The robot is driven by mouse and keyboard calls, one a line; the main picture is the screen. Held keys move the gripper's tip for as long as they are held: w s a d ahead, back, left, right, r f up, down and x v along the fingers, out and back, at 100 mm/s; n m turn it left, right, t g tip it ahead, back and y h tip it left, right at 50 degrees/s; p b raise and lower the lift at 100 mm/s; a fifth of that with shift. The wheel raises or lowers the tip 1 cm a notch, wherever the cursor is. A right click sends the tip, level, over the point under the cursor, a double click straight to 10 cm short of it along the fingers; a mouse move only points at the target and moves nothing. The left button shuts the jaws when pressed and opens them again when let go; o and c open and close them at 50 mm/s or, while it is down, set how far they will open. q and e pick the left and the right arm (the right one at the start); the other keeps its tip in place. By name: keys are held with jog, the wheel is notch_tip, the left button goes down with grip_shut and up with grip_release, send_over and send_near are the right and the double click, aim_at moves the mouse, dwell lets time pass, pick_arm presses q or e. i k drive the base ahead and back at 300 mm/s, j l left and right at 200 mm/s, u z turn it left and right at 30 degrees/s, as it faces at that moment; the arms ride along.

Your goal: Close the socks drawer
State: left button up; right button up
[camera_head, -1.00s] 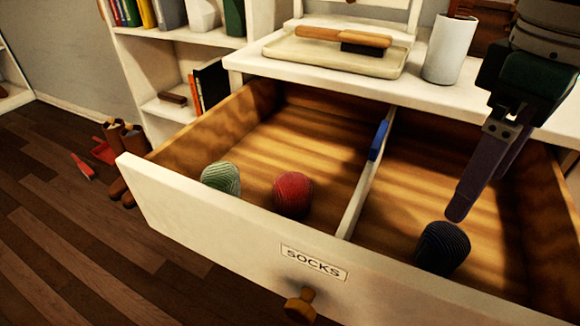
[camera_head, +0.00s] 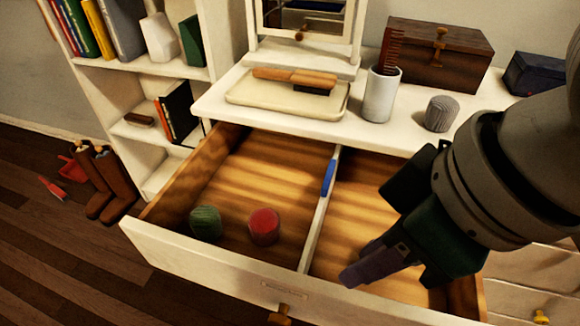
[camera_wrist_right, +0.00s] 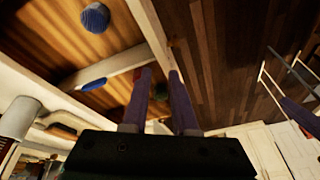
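The socks drawer (camera_head: 240,265) is pulled out of the white dresser, its front panel facing me. Its label (camera_head: 284,291) is too blurred to read now. A green rolled sock (camera_head: 205,223) and a red rolled sock (camera_head: 264,226) lie in the left compartment. A dark blue rolled sock (camera_wrist_right: 95,17) shows in the right wrist view; my gripper hides it in the head view. My right gripper (camera_head: 362,272) points down-left near the front of the right compartment. Its purple fingers (camera_wrist_right: 161,88) are apart with nothing between them; contact with the front panel cannot be judged.
The dresser top (camera_head: 215,104) holds a tray with a brush (camera_head: 290,108), a white cup with a comb (camera_head: 379,95), a grey rolled sock (camera_head: 440,113) and a wooden box (camera_head: 437,55). A bookshelf (camera_head: 150,75) and brown boots (camera_head: 108,184) stand at left.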

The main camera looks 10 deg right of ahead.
aim_at(238, 169)
jog(key=k+j, duration=0.1)
jog(key=j, duration=0.25)
jog(key=k+j, duration=0.1)
jog(key=j, duration=0.2)
jog(key=k+j, duration=0.1)
jog(key=j, duration=0.25)
jog(key=k+j, duration=0.1)
jog(key=j, duration=0.25)
